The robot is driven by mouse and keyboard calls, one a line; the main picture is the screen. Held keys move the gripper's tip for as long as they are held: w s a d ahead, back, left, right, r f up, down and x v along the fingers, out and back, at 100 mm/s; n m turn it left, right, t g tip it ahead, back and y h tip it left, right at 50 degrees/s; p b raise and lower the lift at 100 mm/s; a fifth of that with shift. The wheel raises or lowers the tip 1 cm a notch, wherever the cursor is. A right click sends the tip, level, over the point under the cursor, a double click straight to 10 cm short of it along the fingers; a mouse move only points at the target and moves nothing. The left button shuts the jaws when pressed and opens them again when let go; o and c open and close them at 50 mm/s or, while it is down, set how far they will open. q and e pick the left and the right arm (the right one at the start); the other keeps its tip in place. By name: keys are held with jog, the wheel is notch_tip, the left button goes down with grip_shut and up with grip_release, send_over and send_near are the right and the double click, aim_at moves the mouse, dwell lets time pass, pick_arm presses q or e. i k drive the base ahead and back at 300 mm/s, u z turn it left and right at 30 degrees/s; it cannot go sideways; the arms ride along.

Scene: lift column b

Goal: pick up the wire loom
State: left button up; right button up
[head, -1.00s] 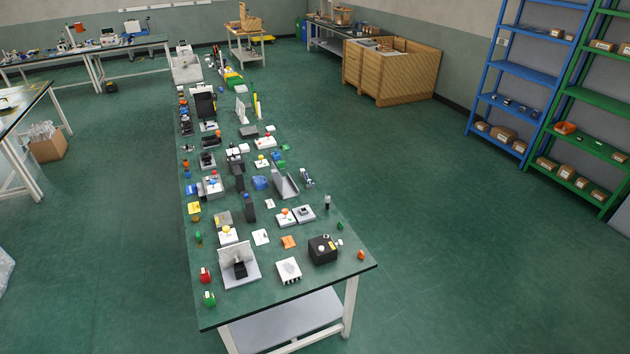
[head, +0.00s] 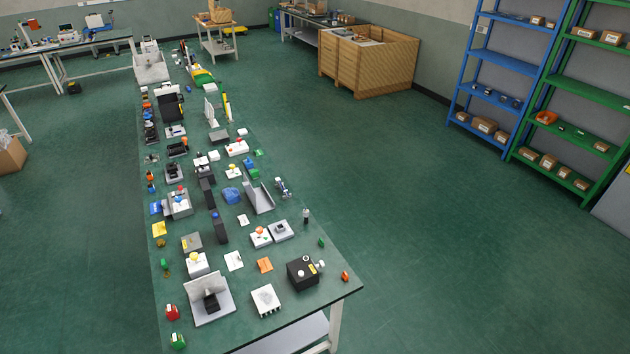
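A black box with knobs (head: 303,273) and a white block (head: 266,300) sit at the near end. A grey bracket on a plate (head: 209,300) stands to their left. Neither of my grippers is in view.
A wooden crate (head: 368,63) stands at the back. A blue shelf rack (head: 497,100) and a green shelf rack (head: 570,132) with boxes stand at the right. Other benches (head: 95,45) are at the back left. The green floor right of the table is clear.

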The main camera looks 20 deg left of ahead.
aim_at(278, 180)
jog(key=u, duration=0.25)
jog(key=i, duration=1)
jog(key=u, duration=0.75)
